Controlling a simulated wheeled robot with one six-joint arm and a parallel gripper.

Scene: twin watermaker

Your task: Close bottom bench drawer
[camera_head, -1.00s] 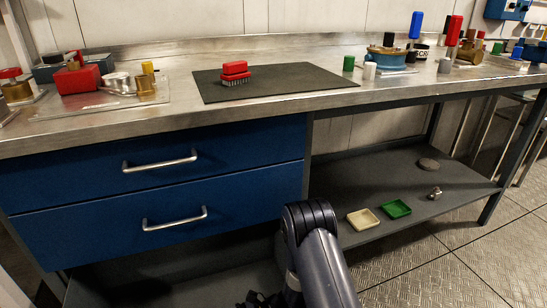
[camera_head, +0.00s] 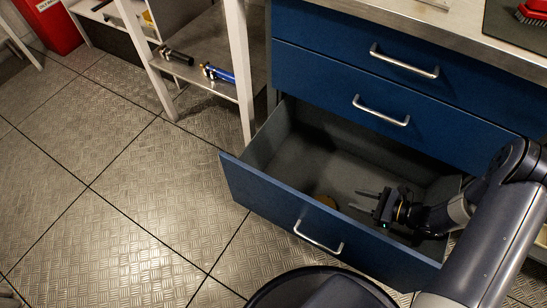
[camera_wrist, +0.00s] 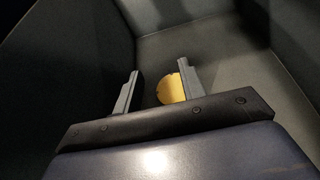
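The bottom bench drawer (camera_head: 285,212) is pulled well out in the head view, its blue front with a silver handle (camera_head: 318,237) facing the floor area. The inside is grey. A round yellow-brown thing (camera_head: 326,201) lies on the drawer floor; it also shows in the wrist view (camera_wrist: 171,89), between and beyond the fingers. My gripper (camera_head: 362,199) is over the drawer, behind its front panel, with the fingers apart and nothing between them. In the wrist view my gripper (camera_wrist: 155,88) looks into the drawer. Contact with the drawer cannot be told.
Two upper blue drawers (camera_head: 385,60) are shut, each with a silver handle. A shelf (camera_head: 205,75) with a blue tool (camera_head: 219,74) and a dark tool (camera_head: 176,55) stands left. A red bin (camera_head: 50,22) is at the back. The patterned metal floor (camera_head: 110,190) to the left is clear.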

